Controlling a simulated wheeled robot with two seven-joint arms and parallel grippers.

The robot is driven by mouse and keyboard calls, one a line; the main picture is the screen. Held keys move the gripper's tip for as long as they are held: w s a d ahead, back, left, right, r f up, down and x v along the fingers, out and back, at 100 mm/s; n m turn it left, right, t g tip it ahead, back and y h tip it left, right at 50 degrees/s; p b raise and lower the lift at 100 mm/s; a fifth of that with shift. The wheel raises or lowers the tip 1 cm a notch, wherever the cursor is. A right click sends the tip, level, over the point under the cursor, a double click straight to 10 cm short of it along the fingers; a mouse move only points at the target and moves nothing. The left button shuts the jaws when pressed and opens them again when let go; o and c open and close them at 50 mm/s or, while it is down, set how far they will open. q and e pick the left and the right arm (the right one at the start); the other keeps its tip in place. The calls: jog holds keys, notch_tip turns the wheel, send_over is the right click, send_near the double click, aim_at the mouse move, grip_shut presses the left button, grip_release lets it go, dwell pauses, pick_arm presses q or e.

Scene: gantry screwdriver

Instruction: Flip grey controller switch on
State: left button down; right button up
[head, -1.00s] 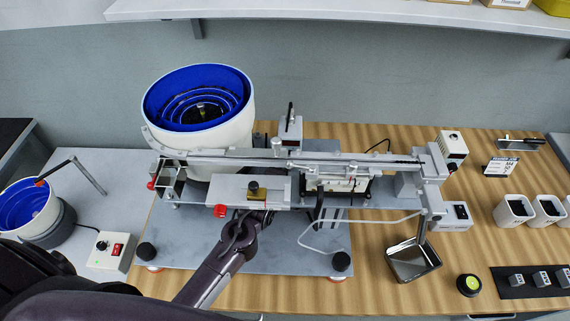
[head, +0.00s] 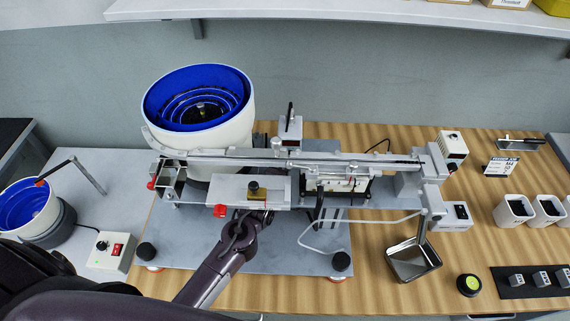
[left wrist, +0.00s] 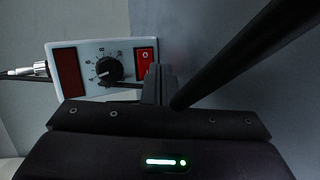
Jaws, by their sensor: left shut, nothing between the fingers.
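In the left wrist view a light grey controller (left wrist: 88,55) shows a dark red window (left wrist: 68,73) at its left, a black dial knob (left wrist: 109,69) in the middle and a red rocker switch (left wrist: 146,59) at its right. An O mark shows on the switch's upper part; its position I cannot tell. My left gripper (left wrist: 159,84) is shut and empty, its tips just below and right of the switch; contact is unclear. In the head view my left arm reaches under the machine's front rail, which hides the fingertips and this controller. My right gripper is not in view.
A gantry machine with a blue-lined bowl (head: 199,98) stands over a grey base plate (head: 275,258). Another box (head: 110,250) with a red switch is at the lower left. A dark rod (left wrist: 235,55) crosses the wrist view.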

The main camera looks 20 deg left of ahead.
pick_arm(q)
jog(key=shift+w, duration=0.15)
jog(key=shift+w+a, duration=0.2)
jog(key=shift+w, duration=0.1)
jog(key=shift+w+a, duration=0.1)
jog(key=shift+w, duration=0.15)
dwell(1.0)
jog(key=shift+s+d+p, duration=0.3)
jog(key=shift+s+p, duration=0.35)
jog(key=shift+s, duration=0.1)
